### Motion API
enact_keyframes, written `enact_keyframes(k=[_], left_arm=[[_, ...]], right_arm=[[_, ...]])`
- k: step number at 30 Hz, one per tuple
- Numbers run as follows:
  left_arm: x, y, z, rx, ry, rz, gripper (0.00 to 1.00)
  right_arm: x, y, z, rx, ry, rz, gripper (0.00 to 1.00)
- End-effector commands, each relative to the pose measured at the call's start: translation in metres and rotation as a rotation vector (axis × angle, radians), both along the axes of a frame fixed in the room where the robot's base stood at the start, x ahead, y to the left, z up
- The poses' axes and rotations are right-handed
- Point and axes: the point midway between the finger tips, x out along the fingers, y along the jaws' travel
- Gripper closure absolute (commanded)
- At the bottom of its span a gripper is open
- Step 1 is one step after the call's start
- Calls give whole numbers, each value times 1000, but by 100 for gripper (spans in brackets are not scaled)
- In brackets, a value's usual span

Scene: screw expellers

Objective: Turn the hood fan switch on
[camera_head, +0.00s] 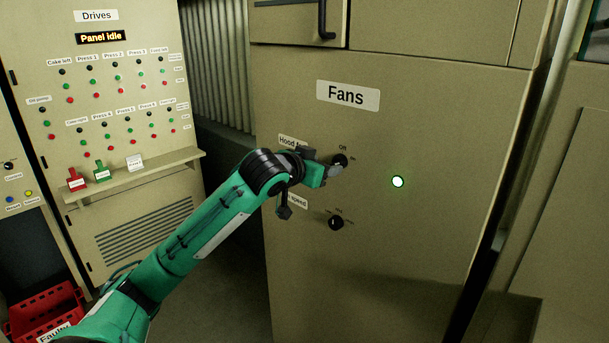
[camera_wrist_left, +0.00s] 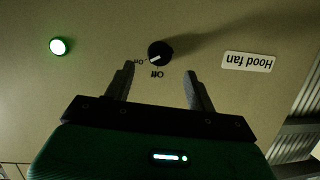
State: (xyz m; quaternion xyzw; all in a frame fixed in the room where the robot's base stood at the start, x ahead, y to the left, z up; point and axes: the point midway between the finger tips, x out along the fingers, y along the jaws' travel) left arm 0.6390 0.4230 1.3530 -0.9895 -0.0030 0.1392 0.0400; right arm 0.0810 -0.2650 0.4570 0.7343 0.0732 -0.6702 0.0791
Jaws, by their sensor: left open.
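The hood fan switch is a round black knob (camera_head: 341,160) on the beige Fans panel, beside its partly covered "Hood fan" label (camera_head: 291,141). In the left wrist view, which is upside down, the knob (camera_wrist_left: 160,50) shows a white mark pointing toward "On". A green lamp (camera_head: 397,182) on the panel is lit, also in the wrist view (camera_wrist_left: 60,46). My left gripper (camera_head: 334,172) is open, close to the knob. Its fingers (camera_wrist_left: 160,75) stand apart on either side of the knob in the picture, holding nothing; contact cannot be told.
A second black knob (camera_head: 336,222) sits below, with a partly hidden speed label. The Drives panel (camera_head: 120,55) with several buttons and a shelf (camera_head: 150,172) stands at left. A red crate (camera_head: 45,312) is at lower left. The panel's right side is clear.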

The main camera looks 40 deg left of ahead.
Motion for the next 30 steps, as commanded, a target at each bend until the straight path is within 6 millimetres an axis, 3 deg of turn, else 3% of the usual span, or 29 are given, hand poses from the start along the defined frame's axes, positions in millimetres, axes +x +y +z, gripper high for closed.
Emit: enact_keyframes(k=[1, 6, 12, 30], left_arm=[[-12, 0, -2, 4, -2, 0, 44], [-47, -1, 9, 3, 0, 0, 44], [-72, -1, 18, 1, 2, 0, 44], [-79, -2, 21, 0, 2, -1, 44]], right_arm=[[0, 0, -10, 0, 0, 0, 0], [0, 0, -23, 0, 0, 0, 0], [0, 2, -31, 2, 0, 0, 0], [0, 4, -32, 4, 0, -1, 0]])
